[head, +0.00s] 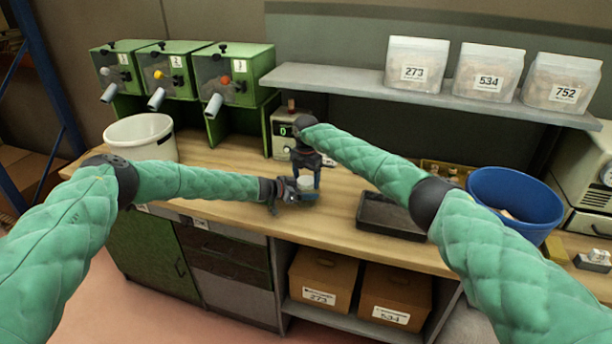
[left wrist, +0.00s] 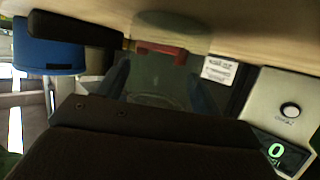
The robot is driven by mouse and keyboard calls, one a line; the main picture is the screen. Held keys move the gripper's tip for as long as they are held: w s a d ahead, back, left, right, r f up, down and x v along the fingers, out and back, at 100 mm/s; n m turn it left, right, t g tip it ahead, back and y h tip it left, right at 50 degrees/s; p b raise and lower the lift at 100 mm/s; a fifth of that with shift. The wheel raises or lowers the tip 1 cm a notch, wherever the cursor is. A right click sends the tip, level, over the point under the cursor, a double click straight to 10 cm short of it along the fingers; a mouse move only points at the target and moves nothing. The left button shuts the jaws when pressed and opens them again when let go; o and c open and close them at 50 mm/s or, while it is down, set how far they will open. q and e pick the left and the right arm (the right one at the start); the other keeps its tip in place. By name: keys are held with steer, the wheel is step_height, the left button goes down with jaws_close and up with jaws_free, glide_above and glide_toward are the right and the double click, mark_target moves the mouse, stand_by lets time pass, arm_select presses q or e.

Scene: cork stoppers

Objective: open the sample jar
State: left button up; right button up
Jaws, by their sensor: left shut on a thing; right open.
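The sample jar (head: 306,183) is a small pale jar standing near the front edge of the wooden counter, below the scale. My left gripper (head: 297,188) comes in from the left, low, and is shut on the jar. In the left wrist view the jar (left wrist: 160,85) shows as a clear, greenish body between the two dark fingertips. My right gripper (head: 306,168) is open and points down just above or around the jar's top. It hides most of the top, so I cannot tell whether it touches the lid.
A scale (head: 281,140) with a green display stands behind the jar. A black tray (head: 378,224) and a blue bin (head: 515,184) are to the right. A white bucket (head: 137,128) and green dispensers (head: 233,62) are at the left. A shelf (head: 340,82) holds bags above.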

steer(key=c, duration=1)
steer(key=shift+n, duration=1.7)
steer(key=o, duration=1.1)
